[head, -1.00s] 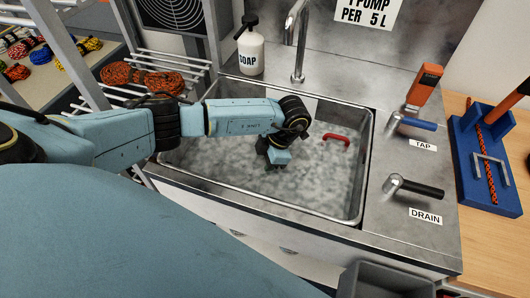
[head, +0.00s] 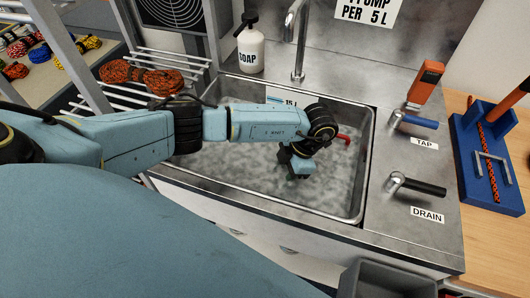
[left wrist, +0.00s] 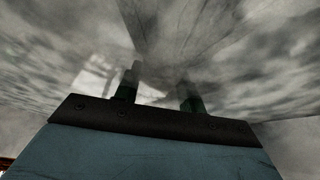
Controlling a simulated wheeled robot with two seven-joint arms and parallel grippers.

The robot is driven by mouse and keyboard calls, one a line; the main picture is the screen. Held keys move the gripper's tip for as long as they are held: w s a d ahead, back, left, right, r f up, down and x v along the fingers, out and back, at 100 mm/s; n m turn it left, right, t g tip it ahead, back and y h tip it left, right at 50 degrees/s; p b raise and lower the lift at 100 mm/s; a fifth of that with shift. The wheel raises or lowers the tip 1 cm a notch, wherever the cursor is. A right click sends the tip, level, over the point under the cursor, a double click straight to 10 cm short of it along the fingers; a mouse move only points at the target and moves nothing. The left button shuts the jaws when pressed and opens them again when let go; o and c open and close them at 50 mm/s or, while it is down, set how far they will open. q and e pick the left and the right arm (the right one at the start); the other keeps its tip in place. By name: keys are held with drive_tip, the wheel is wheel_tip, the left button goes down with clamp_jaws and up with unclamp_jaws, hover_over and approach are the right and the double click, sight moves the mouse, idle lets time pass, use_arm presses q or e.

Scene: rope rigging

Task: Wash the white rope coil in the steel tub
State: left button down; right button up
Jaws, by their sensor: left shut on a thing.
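The steel tub (head: 368,150) is full of cloudy grey-white water, with a level label reading 15 L (head: 291,102) on its back wall. My left gripper (head: 299,172) points down into the water right of the tub's middle. In the left wrist view its two fingers (left wrist: 158,92) reach into murky grey and stand a little apart, shut on the white rope coil. The coil itself cannot be made out in the cloudy water. My right gripper is not in view.
A white soap pump bottle (head: 250,50) and the faucet (head: 299,45) stand behind the tub. The blue tap lever (head: 415,121) and black drain lever (head: 415,186) are at its right. A red handle (head: 344,138) shows behind my left wrist. Orange rope coils (head: 140,76) lie on a rack at left.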

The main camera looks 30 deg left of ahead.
use_arm(q)
drive_tip(key=shift+a+p, duration=0.3)
drive_tip(key=shift+a, duration=2.25)
drive_tip(key=shift+s+a, duration=0.1)
drive_tip(key=shift+a, duration=2.35)
drive_tip(key=shift+d, duration=2.6)
drive_tip(key=shift+d+b, duration=0.3)
drive_tip(key=shift+d, duration=2.15)
